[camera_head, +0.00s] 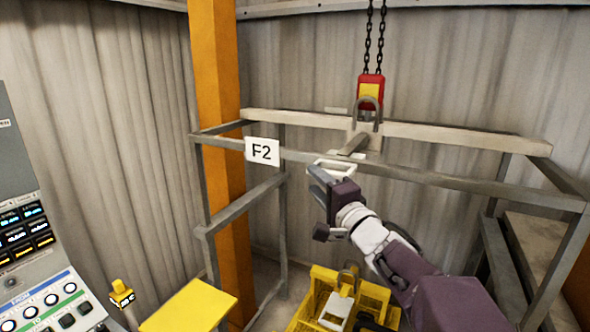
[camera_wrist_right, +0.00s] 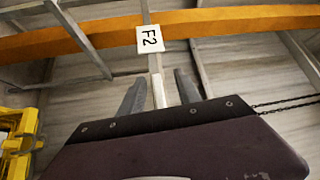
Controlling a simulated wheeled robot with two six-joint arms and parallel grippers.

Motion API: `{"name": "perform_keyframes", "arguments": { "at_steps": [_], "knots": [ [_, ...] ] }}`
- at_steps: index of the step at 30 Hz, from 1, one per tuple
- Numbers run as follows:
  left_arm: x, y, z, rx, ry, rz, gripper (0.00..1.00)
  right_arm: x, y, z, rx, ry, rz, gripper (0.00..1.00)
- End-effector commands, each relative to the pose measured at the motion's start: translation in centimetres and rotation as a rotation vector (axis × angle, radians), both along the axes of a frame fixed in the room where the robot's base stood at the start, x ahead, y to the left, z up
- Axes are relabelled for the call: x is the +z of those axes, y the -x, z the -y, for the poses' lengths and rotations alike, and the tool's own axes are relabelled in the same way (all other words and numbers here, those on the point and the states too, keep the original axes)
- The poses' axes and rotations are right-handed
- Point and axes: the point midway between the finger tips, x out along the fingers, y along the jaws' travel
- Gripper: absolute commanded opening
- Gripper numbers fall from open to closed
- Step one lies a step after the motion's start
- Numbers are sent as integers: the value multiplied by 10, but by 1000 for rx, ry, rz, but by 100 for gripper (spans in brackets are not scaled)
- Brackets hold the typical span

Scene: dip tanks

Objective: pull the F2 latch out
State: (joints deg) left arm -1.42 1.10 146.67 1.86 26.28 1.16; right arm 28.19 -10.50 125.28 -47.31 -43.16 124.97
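The F2 sign (camera_head: 262,151) is a white plate on the front rail of a grey frame; it also shows in the wrist view (camera_wrist_right: 150,39). A pale loop-shaped handle (camera_head: 333,167), which looks like the latch, sits at that rail right of the sign. My right gripper (camera_head: 319,178) is at this handle, partly hiding it. In the wrist view its two grey fingers (camera_wrist_right: 160,92) stand apart, with a pale strip between them and gaps either side. Whether it touches the handle cannot be told. My left gripper is not in view.
A red and yellow hoist block (camera_head: 371,91) hangs on chains over a shackle at the frame. A yellow basket (camera_head: 320,285) stands below. An orange column (camera_head: 215,70) rises behind the frame's left side. A control panel (camera_head: 45,302) is at left.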

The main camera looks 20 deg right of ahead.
Motion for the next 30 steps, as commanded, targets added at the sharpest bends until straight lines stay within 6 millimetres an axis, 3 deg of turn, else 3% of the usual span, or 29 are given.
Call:
{"name": "perform_keyframes", "arguments": {
  "at_steps": [1,6,15,25,30],
  "knots": [
    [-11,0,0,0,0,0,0,-6,4,10,-26,6,11,40],
    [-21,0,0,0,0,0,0,-10,14,33,-83,14,23,40],
    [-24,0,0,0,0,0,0,-12,15,44,-110,14,24,40],
    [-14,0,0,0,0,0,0,-3,-47,48,-107,14,21,40],
    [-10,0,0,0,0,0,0,0,-68,49,-108,15,21,40]
  ]
}}
